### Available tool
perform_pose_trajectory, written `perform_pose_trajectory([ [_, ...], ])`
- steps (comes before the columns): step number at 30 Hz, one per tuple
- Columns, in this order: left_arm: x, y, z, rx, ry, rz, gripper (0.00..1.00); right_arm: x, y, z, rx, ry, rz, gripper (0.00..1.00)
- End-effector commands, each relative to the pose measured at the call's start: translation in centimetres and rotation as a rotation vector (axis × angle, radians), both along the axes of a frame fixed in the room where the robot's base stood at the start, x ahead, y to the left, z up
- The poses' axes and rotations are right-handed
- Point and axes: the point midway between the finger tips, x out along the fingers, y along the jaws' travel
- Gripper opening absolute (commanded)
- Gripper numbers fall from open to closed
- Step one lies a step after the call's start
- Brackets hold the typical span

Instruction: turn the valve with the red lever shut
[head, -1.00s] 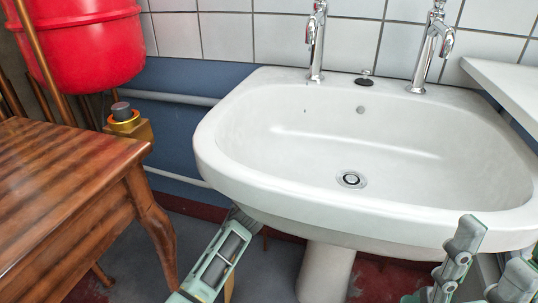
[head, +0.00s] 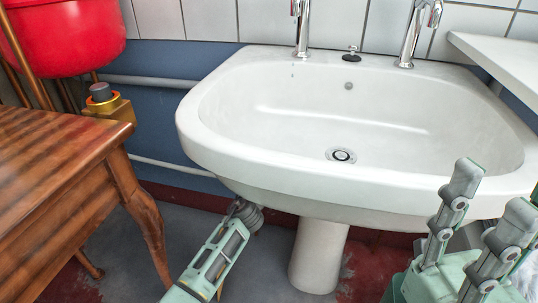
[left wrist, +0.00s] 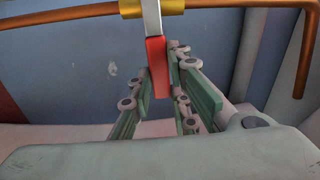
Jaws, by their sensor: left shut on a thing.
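In the left wrist view a lever with a red grip (left wrist: 157,68) and a bare metal upper part hangs down from a brass valve (left wrist: 130,9) at the top. The red grip sits between the fingers of my left gripper, which is shut on it. In the head view my left gripper (head: 246,213) is low under the left side of the sink, and the lever is hidden there. My right gripper (head: 492,190) is open and empty in front of the sink's right side, with its fingers pointing up.
A white sink (head: 260,185) on a pedestal (head: 318,258) fills the middle. A wooden table (head: 60,200) stands at left, near a red tank (head: 70,45) and a brass fitting (head: 112,107). In the left wrist view a copper pipe (left wrist: 305,55) bends down at right.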

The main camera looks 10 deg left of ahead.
Motion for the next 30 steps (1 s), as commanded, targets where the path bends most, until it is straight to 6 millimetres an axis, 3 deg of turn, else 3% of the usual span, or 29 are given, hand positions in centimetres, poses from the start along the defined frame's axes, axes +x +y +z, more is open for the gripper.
perform_pose_trajectory([
  [17, -0.04, -0.14, -0.42, 0.035, 0.001, -0.002, 0.0, -0.11, -0.02, 0.3, 0.0, -0.017, -0.001, 0.4],
  [18, -0.04, -0.14, -0.42, 0.035, 0.001, -0.002, 0.18, -0.12, 0.0, 0.29, -0.001, -0.017, -0.001, 0.4],
  [24, -0.03, -0.09, -0.38, 0.035, 0.001, -0.001, 0.35, -0.13, 0.07, 0.19, -0.008, -0.015, 0.001, 0.4],
  [30, -0.01, -0.04, -0.33, 0.035, 0.0, 0.0, 0.36, -0.09, 0.1, -0.01, -0.01, -0.007, 0.001, 0.4],
])
